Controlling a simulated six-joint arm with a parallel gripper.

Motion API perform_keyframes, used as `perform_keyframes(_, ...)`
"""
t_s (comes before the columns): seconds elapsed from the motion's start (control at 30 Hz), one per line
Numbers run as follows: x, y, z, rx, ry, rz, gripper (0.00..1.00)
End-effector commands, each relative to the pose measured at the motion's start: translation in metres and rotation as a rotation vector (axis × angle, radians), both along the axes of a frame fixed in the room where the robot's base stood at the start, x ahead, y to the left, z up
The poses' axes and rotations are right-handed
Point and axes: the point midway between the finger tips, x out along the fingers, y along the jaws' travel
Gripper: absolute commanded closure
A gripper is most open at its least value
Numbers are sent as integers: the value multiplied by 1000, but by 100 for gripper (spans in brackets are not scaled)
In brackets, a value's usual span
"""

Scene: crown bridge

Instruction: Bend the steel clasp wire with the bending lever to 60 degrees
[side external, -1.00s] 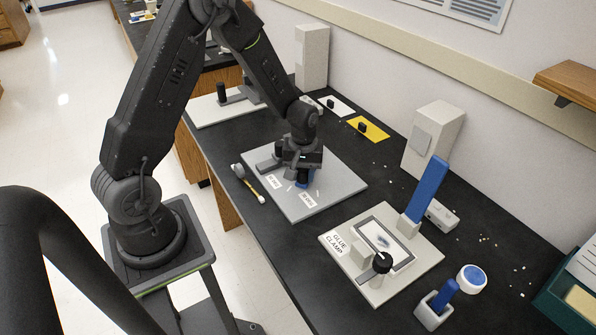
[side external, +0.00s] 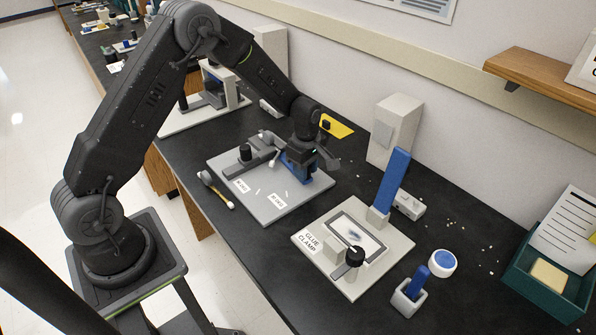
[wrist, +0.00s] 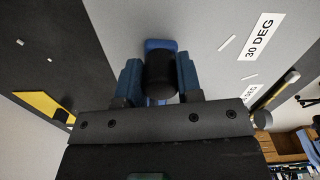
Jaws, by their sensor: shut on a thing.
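The bending fixture is a grey plate (side external: 228,172) on the black bench, with a black knob (side external: 245,152) and a grey bar at its back left. The blue bending lever (side external: 296,170) is at the plate's back right, partly hidden by my gripper (side external: 302,158). In the wrist view my gripper (wrist: 158,80) has its two blue fingers on either side of the lever's black upright handle (wrist: 158,72), shut on it. The lever's blue end (wrist: 158,44) shows beyond the handle. One plate label (wrist: 260,38) reads 30 DEG; another is partly hidden. I cannot make out the steel wire.
A glue clamp board (side external: 315,262) stands to the right, with a tall blue handle (side external: 393,180). A small brush-like tool (side external: 215,190) lies left of the plate. A yellow card (side external: 335,126) lies behind. A teal bin (side external: 560,285) is at far right.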

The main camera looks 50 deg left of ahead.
Motion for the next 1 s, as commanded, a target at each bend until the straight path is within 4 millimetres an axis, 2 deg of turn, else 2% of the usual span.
perform_keyframes(0.2, 9, 0, 1, -1, -2, 70, 100)
perform_keyframes(0.73, 12, 0, 1, -1, -2, 94, 100)
perform_keyframes(0.77, 12, 0, 1, -1, -2, 94, 66)
perform_keyframes(1.0, 11, 0, 0, 0, -1, 92, 43)
